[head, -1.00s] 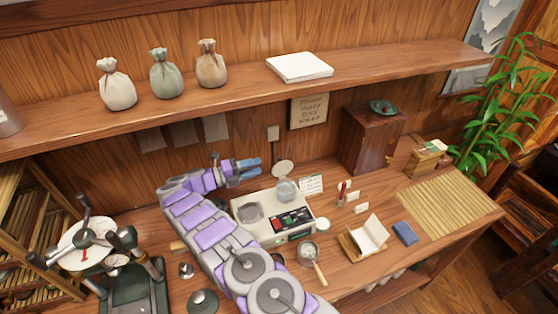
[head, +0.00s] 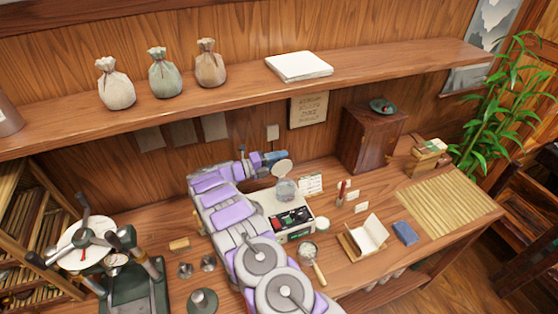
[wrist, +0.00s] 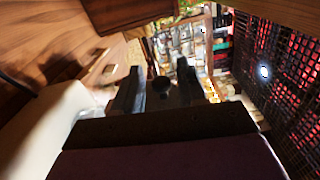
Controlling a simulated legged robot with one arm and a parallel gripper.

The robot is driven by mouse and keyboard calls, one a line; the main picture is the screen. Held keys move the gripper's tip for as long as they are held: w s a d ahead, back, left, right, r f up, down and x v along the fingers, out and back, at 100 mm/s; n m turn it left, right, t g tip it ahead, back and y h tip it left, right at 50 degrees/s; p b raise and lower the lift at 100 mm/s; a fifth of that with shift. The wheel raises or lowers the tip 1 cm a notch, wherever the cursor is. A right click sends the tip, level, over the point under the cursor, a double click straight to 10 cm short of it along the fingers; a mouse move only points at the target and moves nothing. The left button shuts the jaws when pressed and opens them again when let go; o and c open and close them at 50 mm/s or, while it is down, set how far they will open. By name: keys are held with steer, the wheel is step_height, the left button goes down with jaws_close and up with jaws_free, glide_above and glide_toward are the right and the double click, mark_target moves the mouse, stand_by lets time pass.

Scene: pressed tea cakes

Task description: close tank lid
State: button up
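The tank (head: 286,190) is a small clear vessel on the back right of the pale machine on the bench. Its round pale lid (head: 283,168) stands raised and tilted at the tank's back edge, so the tank is open. My gripper (head: 281,157) is just left of and behind the lid in the head view; whether it touches the lid cannot be told. In the wrist view my gripper's dark fingers (wrist: 160,84) are spread apart. A small dark round shape (wrist: 161,86) shows between them, and I cannot tell what it is.
My arm covers the machine's left part. A white card (head: 310,185) stands right of the tank. A wooden cabinet (head: 368,140) stands farther right. The shelf (head: 220,98) runs above the bench. A strainer (head: 310,252) lies in front of the machine.

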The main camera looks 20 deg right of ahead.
jaws_close()
steer(key=shift+s+d+f, duration=0.1)
steer(key=shift+d+f, duration=0.05)
stand_by(0.4)
